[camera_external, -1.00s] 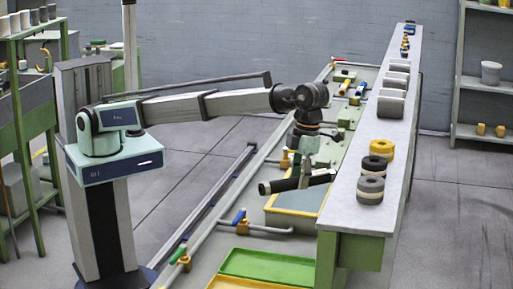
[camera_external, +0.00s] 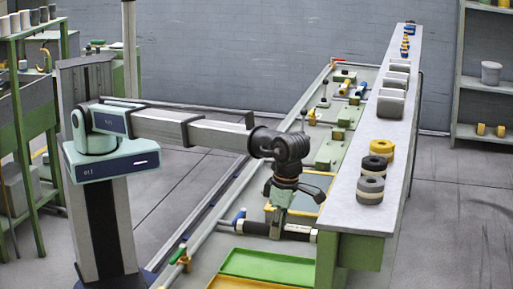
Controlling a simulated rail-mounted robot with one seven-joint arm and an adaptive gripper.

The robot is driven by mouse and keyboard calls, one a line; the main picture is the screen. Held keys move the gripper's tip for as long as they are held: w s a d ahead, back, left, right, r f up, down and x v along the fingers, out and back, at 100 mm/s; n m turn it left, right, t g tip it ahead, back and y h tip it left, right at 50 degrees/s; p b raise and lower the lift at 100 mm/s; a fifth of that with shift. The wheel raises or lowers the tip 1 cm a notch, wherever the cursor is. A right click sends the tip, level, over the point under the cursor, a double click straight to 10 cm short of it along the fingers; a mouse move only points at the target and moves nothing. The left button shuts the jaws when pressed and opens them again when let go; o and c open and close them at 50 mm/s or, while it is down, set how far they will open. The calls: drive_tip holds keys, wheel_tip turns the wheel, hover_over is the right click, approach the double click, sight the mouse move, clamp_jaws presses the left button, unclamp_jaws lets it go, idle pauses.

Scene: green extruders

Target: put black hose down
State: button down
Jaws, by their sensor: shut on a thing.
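My gripper (camera_external: 277,228) is shut on the black hose (camera_external: 298,233), a short dark tube with pale parts. The gripper points down and grips the hose near its middle. The hose lies nearly level, its right end slightly lower in the picture. It appears close to the grey pipe with the blue valve (camera_external: 240,215) at the near end of the green line. I cannot tell whether the hose touches the pipe or hangs just above it. My gripper and wrist hide part of the tray behind.
A green tray (camera_external: 268,266) and a yellow tray (camera_external: 240,284) lie in front. The long grey-topped bench (camera_external: 345,213) stands close on the right, with black, yellow and grey rings (camera_external: 371,164) on it. Open floor (camera_external: 160,185) lies left of the rail.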

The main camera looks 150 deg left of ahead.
sight(275, 272)
wheel_tip(275, 272, down, 11)
drive_tip(key=shift+r+p, duration=0.15)
drive_tip(key=shift+p, duration=1)
drive_tip(key=c, duration=0.7)
unclamp_jaws()
drive_tip(key=r+b, duration=0.1)
drive_tip(key=r, duration=0.3)
drive_tip(key=r+b, duration=0.1)
drive_tip(key=r, duration=0.3)
drive_tip(key=w+a+r+b, duration=0.1)
drive_tip(key=r, duration=0.3)
